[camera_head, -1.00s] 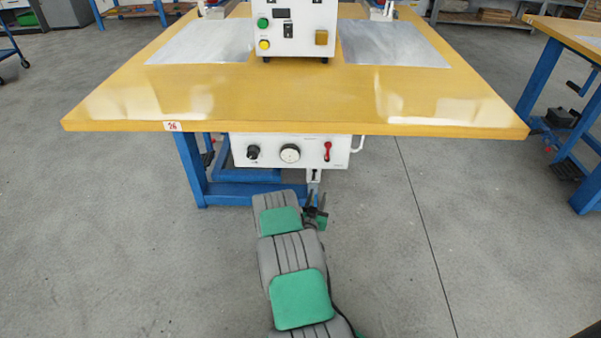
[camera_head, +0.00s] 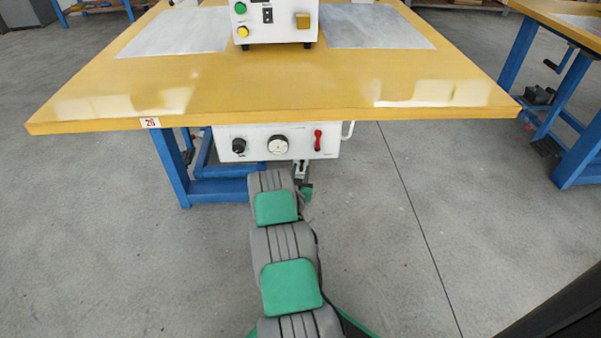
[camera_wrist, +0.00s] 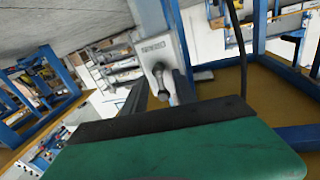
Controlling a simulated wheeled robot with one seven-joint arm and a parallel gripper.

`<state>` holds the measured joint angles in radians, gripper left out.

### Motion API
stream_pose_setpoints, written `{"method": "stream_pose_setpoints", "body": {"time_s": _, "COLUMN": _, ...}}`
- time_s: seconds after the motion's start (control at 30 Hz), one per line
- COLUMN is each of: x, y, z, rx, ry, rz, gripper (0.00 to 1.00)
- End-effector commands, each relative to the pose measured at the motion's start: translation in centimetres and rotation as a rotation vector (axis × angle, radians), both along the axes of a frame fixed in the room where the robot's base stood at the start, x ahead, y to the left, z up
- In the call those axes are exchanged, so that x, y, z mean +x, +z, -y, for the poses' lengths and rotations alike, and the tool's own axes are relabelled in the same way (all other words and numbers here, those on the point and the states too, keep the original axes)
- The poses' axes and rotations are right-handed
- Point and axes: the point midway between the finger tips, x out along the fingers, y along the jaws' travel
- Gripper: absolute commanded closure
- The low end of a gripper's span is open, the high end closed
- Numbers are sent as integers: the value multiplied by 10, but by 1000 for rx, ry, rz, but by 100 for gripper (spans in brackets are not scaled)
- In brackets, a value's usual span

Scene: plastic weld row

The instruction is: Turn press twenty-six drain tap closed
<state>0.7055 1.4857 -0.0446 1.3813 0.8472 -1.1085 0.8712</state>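Table 26 has a white panel (camera_head: 225,150) under its front edge. Below the panel's right part hangs a small grey metal fitting (camera_head: 301,168). In the wrist view a pale grey metal block (camera_wrist: 158,48) carries a short dark-tipped tap lever (camera_wrist: 163,80), pointing down in the picture. My gripper (camera_wrist: 160,92) has dark fingers apart, one on each side of the lever; I see no clear contact. In the head view my gripper (camera_head: 304,190) is mostly hidden behind my wrist, just below the fitting.
The panel also has a black knob (camera_head: 239,146), a round gauge (camera_head: 278,145) and a red lever (camera_head: 318,140). The blue table leg (camera_head: 170,165) stands to the left. The wooden tabletop (camera_head: 270,90) overhangs the panel.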

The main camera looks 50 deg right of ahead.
Motion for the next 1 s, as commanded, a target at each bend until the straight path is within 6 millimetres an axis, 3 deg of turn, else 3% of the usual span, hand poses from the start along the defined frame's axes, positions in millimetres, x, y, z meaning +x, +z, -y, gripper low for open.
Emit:
{"method": "stream_pose_setpoints", "body": {"time_s": 0.43, "x": -1, "y": -1, "z": 0, "rx": 1, "ry": -1, "rz": -1, "gripper": 99}}
{"method": "stream_pose_setpoints", "body": {"time_s": 1.0, "x": -1, "y": -10, "z": -2, "rx": -40, "ry": -1, "rz": -59, "gripper": 100}}
